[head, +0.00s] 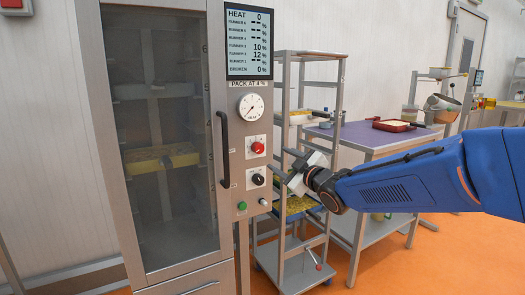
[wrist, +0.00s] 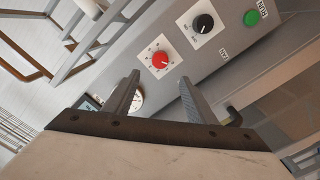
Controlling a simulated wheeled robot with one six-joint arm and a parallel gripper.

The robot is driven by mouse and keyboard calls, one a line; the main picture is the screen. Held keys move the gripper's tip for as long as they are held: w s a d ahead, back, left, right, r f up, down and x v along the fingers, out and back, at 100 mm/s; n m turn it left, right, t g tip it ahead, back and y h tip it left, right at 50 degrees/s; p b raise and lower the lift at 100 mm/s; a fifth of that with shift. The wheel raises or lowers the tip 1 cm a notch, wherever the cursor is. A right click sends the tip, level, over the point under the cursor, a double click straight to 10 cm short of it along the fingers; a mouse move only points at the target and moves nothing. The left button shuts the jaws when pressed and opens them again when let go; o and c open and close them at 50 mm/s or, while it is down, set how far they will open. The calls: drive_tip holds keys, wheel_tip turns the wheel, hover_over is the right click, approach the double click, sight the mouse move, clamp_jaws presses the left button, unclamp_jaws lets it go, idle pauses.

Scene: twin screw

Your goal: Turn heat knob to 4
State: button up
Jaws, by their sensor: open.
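The screen (head: 249,40) above reads HEAT 0. In the wrist view the red knob (wrist: 159,58) shows beyond the gap between my fingertips, and its small numerals are too blurred to read. My gripper (head: 287,172) is open and empty, to the right of the panel. Its two dark fingers (wrist: 158,84) show apart in the wrist view, with no contact with the knob visible. The gauge (wrist: 137,101) is partly hidden behind the left finger.
A black knob (head: 258,180) is just below the red one, with a green button (head: 242,206) lower down. The cabinet door's dark handle (head: 224,150) stands out left of the panel. A metal rack (head: 283,100) and a purple-topped table (head: 372,137) stand to the right.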

sight(260, 149)
drive_tip(key=x, duration=1.3)
drive_tip(key=shift+w+a, duration=0.25)
drive_tip(key=c, duration=1)
